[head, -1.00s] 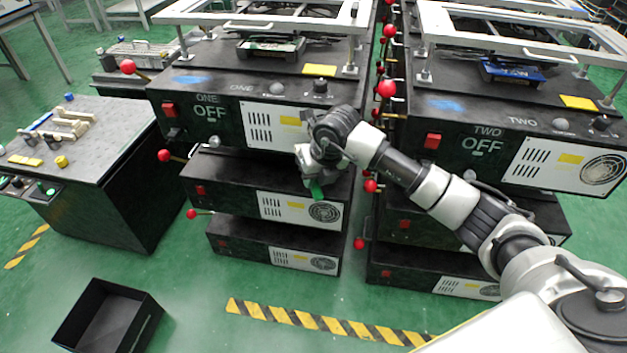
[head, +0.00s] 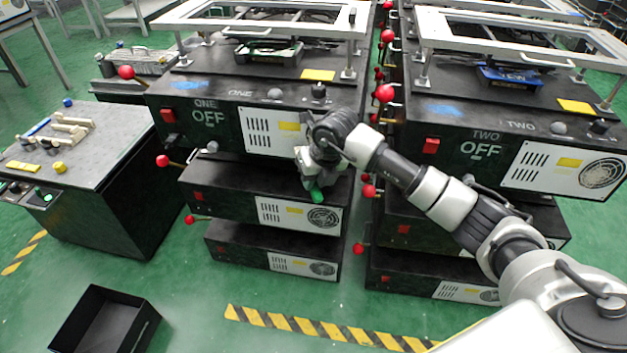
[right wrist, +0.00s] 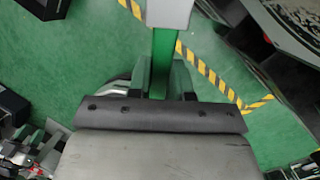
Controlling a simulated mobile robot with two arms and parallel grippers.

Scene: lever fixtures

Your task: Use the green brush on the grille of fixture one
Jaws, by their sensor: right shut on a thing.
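Fixture one (head: 225,92) is the black box on top of the left stack, marked ONE and OFF. Its white front plate (head: 257,130) shows slots and a yellow label at its left. The plate's right part, where fixture two has a round grille, is hidden behind my right gripper. My right gripper (head: 320,182) is in front of that part and is shut on the green brush (head: 316,195). In the right wrist view, the brush's green handle (right wrist: 163,62) stands between the fingers, with a pale block at its far end. Contact with the grille cannot be told. My left gripper is out of view.
Fixture two (head: 495,135) stands to the right, with red-knobbed levers in the gap between stacks. Another red-knobbed lever (head: 128,72) sticks out left of fixture one. A grey-topped bench (head: 100,150) is at left. An open black bin (head: 105,320) lies on the floor.

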